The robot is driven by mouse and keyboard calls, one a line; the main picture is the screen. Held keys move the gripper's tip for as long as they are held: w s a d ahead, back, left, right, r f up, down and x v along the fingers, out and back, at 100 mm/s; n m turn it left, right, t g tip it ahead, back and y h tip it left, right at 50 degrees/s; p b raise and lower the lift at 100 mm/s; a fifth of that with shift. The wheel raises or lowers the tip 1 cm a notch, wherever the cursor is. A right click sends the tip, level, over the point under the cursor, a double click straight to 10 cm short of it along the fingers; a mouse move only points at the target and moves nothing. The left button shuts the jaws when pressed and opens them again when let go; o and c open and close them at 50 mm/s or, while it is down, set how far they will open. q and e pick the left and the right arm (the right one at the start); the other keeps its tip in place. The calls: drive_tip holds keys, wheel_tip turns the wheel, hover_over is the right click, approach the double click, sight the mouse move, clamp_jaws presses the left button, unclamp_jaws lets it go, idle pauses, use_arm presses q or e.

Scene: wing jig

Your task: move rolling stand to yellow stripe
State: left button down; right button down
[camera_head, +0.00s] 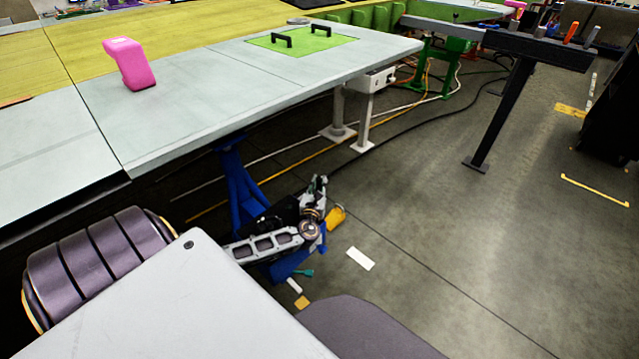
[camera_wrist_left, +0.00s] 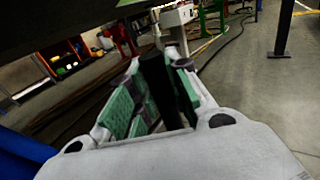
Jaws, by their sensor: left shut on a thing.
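The blue stand (camera_head: 240,190), which I take to be the rolling stand, is under the front edge of the wing panel, with its lower part partly hidden behind my left arm. My left gripper (camera_head: 318,190) is low beside it. In the left wrist view its green-padded fingers (camera_wrist_left: 157,72) are closed around a dark upright post (camera_wrist_left: 158,90), seemingly part of the stand. A thin yellow stripe (camera_head: 595,190) lies on the floor at the right, well apart from the stand. My right gripper is not in view.
The large wing panel (camera_head: 200,95) overhangs at upper left, carrying a pink tool (camera_head: 129,64). Its pale support legs (camera_head: 340,110) and floor cables stand behind the gripper. A black post table (camera_head: 500,110) with tools stands at upper right. Open floor (camera_head: 480,230) lies between.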

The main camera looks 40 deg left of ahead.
use_arm(q)
drive_tip(key=c, duration=1.3)
unclamp_jaws()
drive_tip(key=shift+v, duration=6)
